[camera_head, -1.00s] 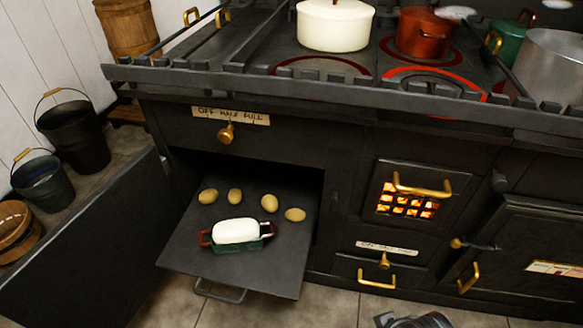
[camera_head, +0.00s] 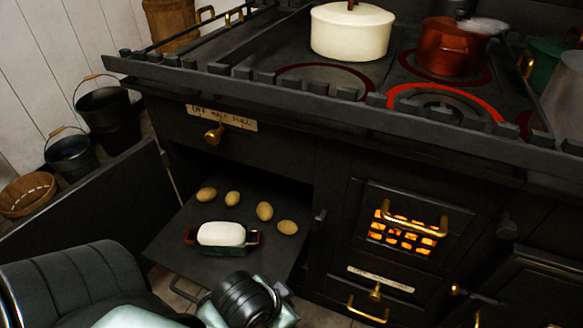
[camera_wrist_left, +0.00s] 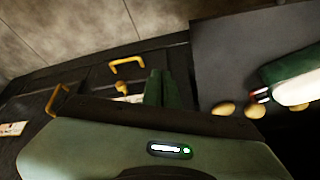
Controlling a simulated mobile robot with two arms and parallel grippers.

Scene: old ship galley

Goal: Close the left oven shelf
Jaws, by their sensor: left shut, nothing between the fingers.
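The left oven shelf (camera_head: 180,232) is a dark flat plate, pulled well out of the open left oven. A green dish (camera_head: 216,241) with a white rounded top and several potatoes (camera_head: 265,211) sit on it. The shelf's handle (camera_head: 190,290) is at its front edge, partly behind my left arm. The shelf (camera_wrist_left: 215,60) also shows at the right of the wrist view. My left gripper (camera_wrist_left: 162,85) is shut and empty, beside the shelf's edge there; I cannot tell whether it touches. In the head view its fingers are hidden behind my wrist. My right gripper is not in view.
The left oven door (camera_head: 110,205) hangs open at the left. The glowing firebox with its brass handle (camera_head: 413,225) is right of the oven. Pots (camera_head: 350,32) stand on the stove top. Buckets (camera_head: 108,118) and a basket (camera_head: 27,193) are on the floor at far left.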

